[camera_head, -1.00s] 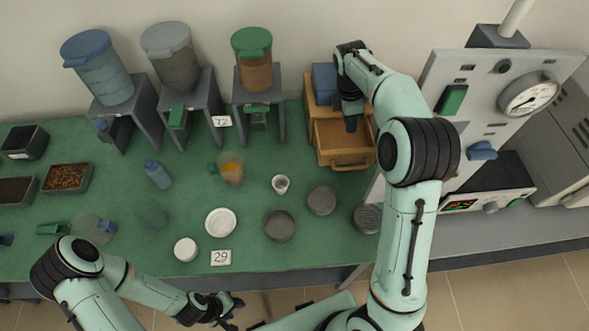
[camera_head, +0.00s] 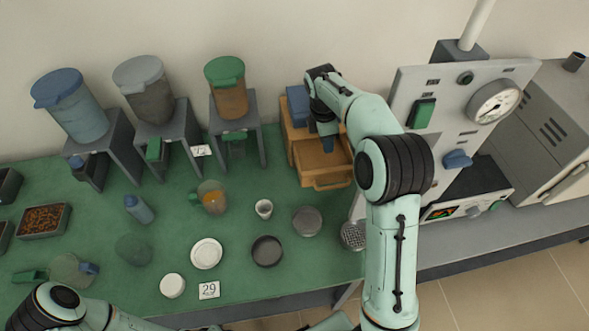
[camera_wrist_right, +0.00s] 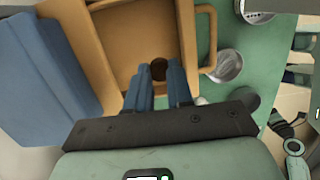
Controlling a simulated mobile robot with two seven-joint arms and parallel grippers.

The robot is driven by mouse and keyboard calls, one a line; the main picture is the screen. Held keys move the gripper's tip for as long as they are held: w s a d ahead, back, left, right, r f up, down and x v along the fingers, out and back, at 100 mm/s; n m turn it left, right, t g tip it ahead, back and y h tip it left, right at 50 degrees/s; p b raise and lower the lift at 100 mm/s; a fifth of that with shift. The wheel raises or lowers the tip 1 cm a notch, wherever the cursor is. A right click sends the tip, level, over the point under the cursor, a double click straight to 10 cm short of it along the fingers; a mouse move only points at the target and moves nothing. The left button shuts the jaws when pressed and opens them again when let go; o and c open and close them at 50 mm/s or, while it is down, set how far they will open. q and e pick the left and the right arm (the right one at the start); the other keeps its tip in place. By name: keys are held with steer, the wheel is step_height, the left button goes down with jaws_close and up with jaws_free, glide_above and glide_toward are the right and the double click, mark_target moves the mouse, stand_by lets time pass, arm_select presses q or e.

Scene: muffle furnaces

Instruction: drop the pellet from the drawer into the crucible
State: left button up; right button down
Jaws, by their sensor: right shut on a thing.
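The open wooden drawer (camera_head: 323,176) stands at the back right of the green table. My right gripper (camera_head: 327,143) reaches down into it from above. In the right wrist view its blue fingers (camera_wrist_right: 161,82) are close together, shut on a small dark brown round pellet (camera_wrist_right: 159,69) at their tips. The fingers hide the pellet in the head view. The crucible, a small white cup (camera_head: 264,208), stands upright on the table, left of and nearer than the drawer. My left gripper is out of view below the head picture.
Grey round dishes (camera_head: 307,221) and (camera_head: 267,251) stand near the crucible. The furnace panel (camera_head: 455,110) rises right of the drawer.

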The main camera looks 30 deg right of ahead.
steer(key=s+a+f+m+b, duration=0.1)
steer(key=a+f+m, duration=0.2)
steer(key=a, duration=0.8)
steer(key=s+a+f+m+b, duration=0.1)
steer(key=a+f+m, duration=0.2)
steer(key=a, duration=0.8)
arm_select(q)
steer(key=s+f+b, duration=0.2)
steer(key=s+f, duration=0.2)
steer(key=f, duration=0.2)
steer(key=shift+b, duration=0.35)
arm_select(e)
steer(key=shift+g+y, duration=0.3)
steer(key=shift+w+d+f, duration=0.1)
steer(key=shift+f, duration=2.55)
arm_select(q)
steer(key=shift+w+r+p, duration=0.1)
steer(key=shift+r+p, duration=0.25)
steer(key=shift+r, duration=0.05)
arm_select(e)
steer(key=c, duration=0.9)
jaws_free()
steer(key=shift+r, duration=0.1)
